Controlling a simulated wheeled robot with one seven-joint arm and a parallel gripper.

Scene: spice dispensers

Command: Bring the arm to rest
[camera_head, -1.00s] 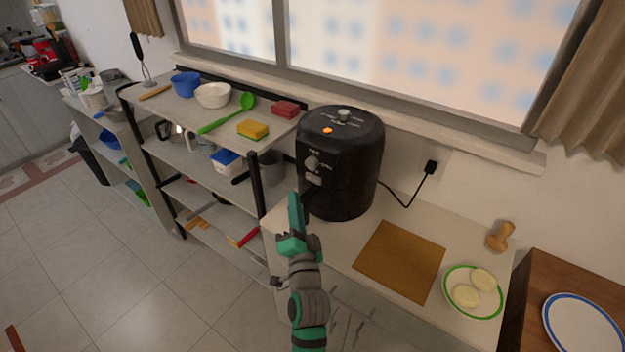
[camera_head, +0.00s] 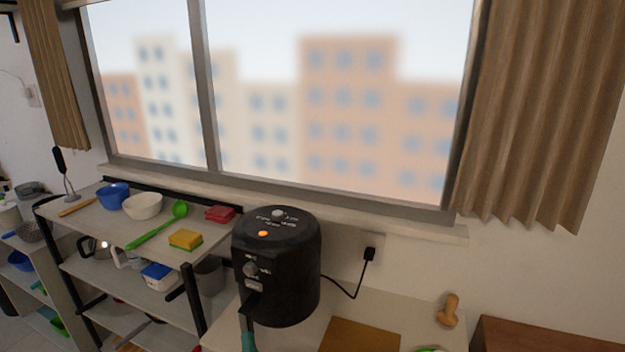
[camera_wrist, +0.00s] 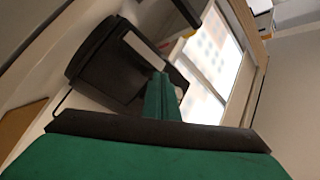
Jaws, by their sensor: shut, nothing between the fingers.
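My gripper (camera_wrist: 163,98) is shut and empty in the wrist view, its green fingers together. In the head view only the green tip of my gripper (camera_head: 248,338) shows at the bottom edge, just below the air fryer's handle. I cannot tell whether it touches the handle. The rest of my arm is out of the head view. The black air fryer (camera_head: 283,270) stands upright on the counter with an orange light on top. It also shows as a dark body, tilted, in the wrist view (camera_wrist: 112,66).
A shelf (camera_head: 115,225) left of the fryer holds a blue bowl (camera_head: 113,195), a white bowl (camera_head: 142,205), a green spoon (camera_head: 160,224) and sponges (camera_head: 185,239). A brown board (camera_head: 360,338) lies right of the fryer. A wooden object (camera_head: 448,310) stands near the wall.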

